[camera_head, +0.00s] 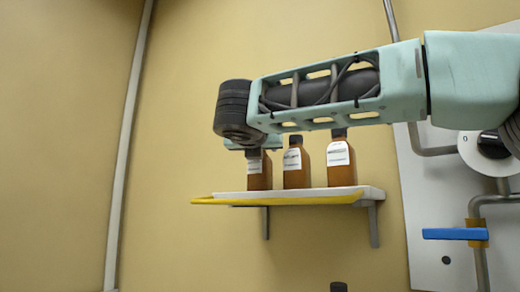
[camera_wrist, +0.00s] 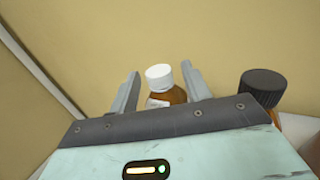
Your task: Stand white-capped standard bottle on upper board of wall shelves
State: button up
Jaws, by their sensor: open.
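The white-capped brown bottle (camera_wrist: 168,95) stands upright between the two fingers of my open gripper (camera_wrist: 161,70) in the wrist view. Its white cap shows clearly; its lower part is hidden behind my gripper body. I see no grip on it, and cannot tell whether a finger touches it. I cannot make out the white cap there. A brown bottle (camera_head: 259,172) stands just below my wrist, its top partly covered.
Two dark-capped brown bottles, one in the middle (camera_head: 296,166) and one at the right (camera_head: 340,163), stand on the board. A black-capped bottle (camera_wrist: 262,88) is close right of my gripper. A panel with pipes and a blue handle (camera_head: 455,234) is at right. A dark cap (camera_head: 339,287) shows below.

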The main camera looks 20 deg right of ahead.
jog(key=b+v, duration=0.3)
jog(key=v, duration=0.8)
